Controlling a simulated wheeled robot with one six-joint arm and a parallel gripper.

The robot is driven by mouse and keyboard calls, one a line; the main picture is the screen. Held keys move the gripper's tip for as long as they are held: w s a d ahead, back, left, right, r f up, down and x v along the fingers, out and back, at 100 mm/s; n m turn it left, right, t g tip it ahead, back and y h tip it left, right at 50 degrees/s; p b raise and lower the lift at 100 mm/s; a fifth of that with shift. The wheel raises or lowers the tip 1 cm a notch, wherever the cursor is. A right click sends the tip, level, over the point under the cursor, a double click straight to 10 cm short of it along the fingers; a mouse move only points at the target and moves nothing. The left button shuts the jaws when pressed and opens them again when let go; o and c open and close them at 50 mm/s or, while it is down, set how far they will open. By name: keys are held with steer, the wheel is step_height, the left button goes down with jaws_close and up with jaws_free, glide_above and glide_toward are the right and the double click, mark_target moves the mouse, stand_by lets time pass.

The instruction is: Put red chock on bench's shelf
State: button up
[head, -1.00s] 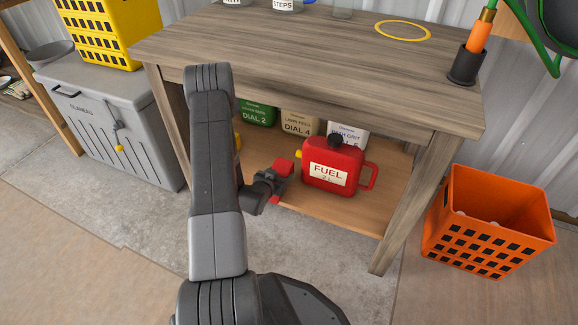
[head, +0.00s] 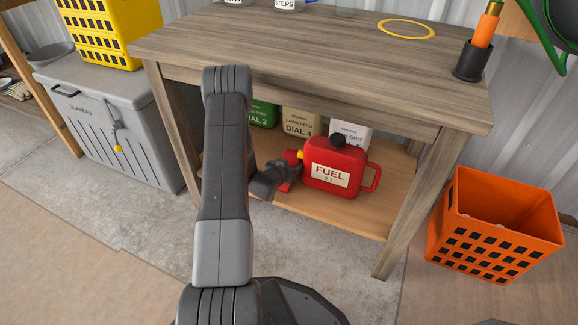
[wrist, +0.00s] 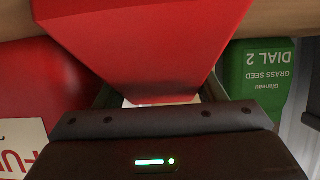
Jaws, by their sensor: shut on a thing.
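The red chock (wrist: 150,35) fills the upper middle of the wrist view, a smooth wedge-like block. My gripper (wrist: 160,98) is shut on it. In the head view my gripper (head: 282,176) is at the bench's lower shelf (head: 370,212), just left of the red fuel can, with only a bit of the chock (head: 285,187) showing. The wooden bench (head: 300,45) stands above it. I cannot tell whether the chock touches the shelf or the can.
The red fuel can (head: 335,178) stands on the shelf close beside my gripper. Behind are a green seed carton (head: 263,114), a tan carton (head: 299,122) and a white carton (head: 351,133). An orange crate (head: 487,252) is on the floor right; a grey box (head: 115,125) stands left.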

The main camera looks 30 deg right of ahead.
steer(key=o, duration=1.2)
steer(key=shift+f, duration=0.1)
steer(key=shift+o, duration=0.2)
steer(key=shift+s+a+r, duration=0.15)
steer(key=shift+a+r, duration=0.05)
steer(key=shift+r, duration=0.1)
steer(key=p+v, duration=0.4)
steer(key=v, duration=0.7)
steer(key=shift+s+a+r, duration=0.1)
steer(key=shift+s+a, duration=0.05)
steer(key=shift+s, duration=0.05)
